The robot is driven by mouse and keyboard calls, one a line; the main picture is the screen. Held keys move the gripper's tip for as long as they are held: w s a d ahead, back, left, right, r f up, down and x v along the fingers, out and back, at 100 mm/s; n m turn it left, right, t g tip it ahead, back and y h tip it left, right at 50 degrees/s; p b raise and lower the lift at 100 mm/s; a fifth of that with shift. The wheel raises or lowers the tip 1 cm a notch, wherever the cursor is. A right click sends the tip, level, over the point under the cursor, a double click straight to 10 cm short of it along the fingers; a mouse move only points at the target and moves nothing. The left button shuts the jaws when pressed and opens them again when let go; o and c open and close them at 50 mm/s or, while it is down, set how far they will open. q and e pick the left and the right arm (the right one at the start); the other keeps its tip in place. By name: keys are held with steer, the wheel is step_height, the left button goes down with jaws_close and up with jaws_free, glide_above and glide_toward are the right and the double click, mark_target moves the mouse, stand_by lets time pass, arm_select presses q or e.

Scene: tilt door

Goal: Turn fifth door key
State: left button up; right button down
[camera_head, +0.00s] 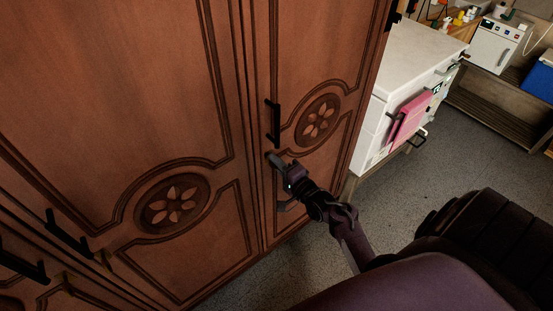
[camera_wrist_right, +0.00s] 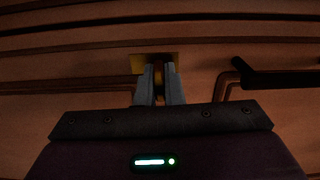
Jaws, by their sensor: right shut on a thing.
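The fifth door (camera_head: 315,110) is a reddish-brown carved wooden cabinet door on the right in the head view, with a round flower carving. It looks closed. Its black bar handle (camera_head: 272,122) is upright, just above my right gripper (camera_head: 277,161). In the right wrist view the right gripper (camera_wrist_right: 160,85) is shut on the key (camera_wrist_right: 158,72), a narrow brassy piece between the fingertips. A brass lock plate (camera_wrist_right: 140,62) lies behind it on the wood. The fingers hide most of the key, so its turn angle cannot be told. My left gripper is not in view.
A black handle (camera_wrist_right: 285,79) is close to the right of the fingers in the wrist view. More cabinet doors (camera_head: 120,100) with handles (camera_head: 68,235) extend left. A white cabinet (camera_head: 415,65) with a pink cloth (camera_head: 410,118) stands right. Grey floor (camera_head: 395,190) is open between.

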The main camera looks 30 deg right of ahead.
steer(key=shift+m, duration=0.3)
stand_by(0.4)
steer(key=c, duration=1.6)
jaws_free()
steer(key=shift+o, duration=0.2)
steer(key=s+b, duration=0.1)
steer(key=s, duration=0.6)
steer(key=shift+s+d, duration=0.35)
